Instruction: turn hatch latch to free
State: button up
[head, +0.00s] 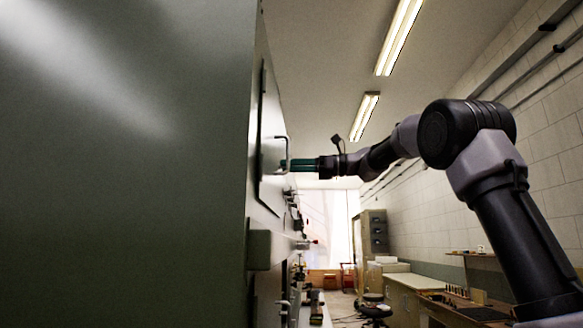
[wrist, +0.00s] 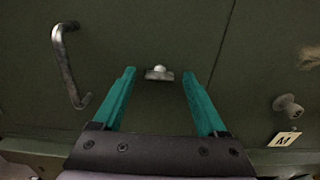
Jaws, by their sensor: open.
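The hatch (head: 265,135) is a dark green panel on the tall green wall, seen nearly edge-on in the head view. The latch (wrist: 160,74) appears to be the small silver fitting with a rounded knob on the green surface in the wrist view. My gripper (wrist: 158,80) is open, its two teal fingers pointing at the surface, one on each side of the fitting with gaps between. In the head view my gripper (head: 287,165) is level with the hatch, close to its handle. I cannot tell whether the fingers reach the surface.
A bent metal handle (wrist: 68,65) stands out left of my fingers. A round knob (wrist: 288,104) and a small marked tag (wrist: 285,139) are at the right. A boxy bracket (head: 259,248) juts from the wall below the hatch. Benches (head: 405,285) stand farther back.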

grip_shut()
jog(key=shift+n, duration=8.9)
